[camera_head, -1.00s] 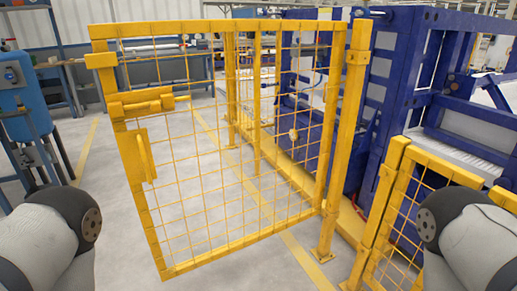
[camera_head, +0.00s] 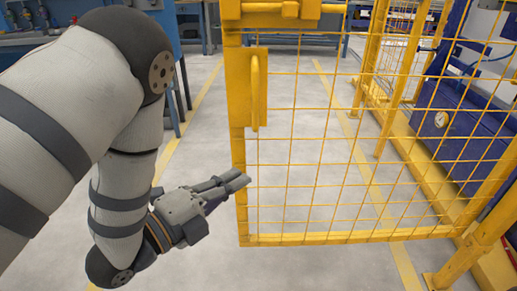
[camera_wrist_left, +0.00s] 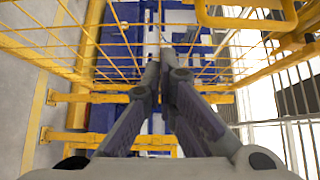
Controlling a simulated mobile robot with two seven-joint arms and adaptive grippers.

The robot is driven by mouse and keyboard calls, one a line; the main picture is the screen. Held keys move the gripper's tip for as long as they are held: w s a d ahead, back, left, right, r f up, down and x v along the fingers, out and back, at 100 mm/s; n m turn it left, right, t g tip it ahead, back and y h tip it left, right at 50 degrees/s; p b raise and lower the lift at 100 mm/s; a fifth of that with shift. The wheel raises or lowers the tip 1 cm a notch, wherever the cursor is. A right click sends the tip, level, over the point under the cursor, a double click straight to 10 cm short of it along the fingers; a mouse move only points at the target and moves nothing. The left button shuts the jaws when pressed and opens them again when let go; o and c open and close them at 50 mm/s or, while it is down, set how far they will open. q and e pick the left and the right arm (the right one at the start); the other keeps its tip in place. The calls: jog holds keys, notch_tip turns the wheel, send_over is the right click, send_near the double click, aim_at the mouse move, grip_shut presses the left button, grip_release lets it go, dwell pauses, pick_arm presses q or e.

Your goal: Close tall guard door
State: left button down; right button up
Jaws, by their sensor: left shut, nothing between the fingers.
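The tall yellow guard door (camera_head: 340,238), a frame filled with wire mesh, stands swung out into the aisle in the head view. Its handle (camera_head: 255,92) is an upright yellow bar on the door's left edge, and a latch bar (camera_head: 290,9) shows above it. My left gripper (camera_head: 242,180) is shut and empty. Its fingertips are beside the lower left edge of the door, below the handle; I cannot tell whether they touch. In the left wrist view the shut fingers (camera_wrist_left: 167,58) point toward yellow mesh, with a yellow handle-like bar (camera_wrist_left: 245,18) at upper right. My right gripper is out of view.
A yellow hinge post (camera_head: 470,255) stands at lower right. Blue machinery (camera_head: 465,120) lies behind the mesh on the right. A blue cabinet (camera_head: 165,45) is at the back left. Bare grey floor (camera_head: 285,270) lies in front of the door.

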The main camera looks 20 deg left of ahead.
pick_arm(q)
send_near(284, 136)
jog(key=d, duration=0.4)
jog(key=shift+w+a, duration=0.35)
jog(key=shift+w, duration=0.35)
jog(key=shift+w+a, duration=0.3)
jog(key=shift+w, duration=0.4)
jog(key=shift+w+a, duration=0.35)
jog(key=shift+w, duration=0.35)
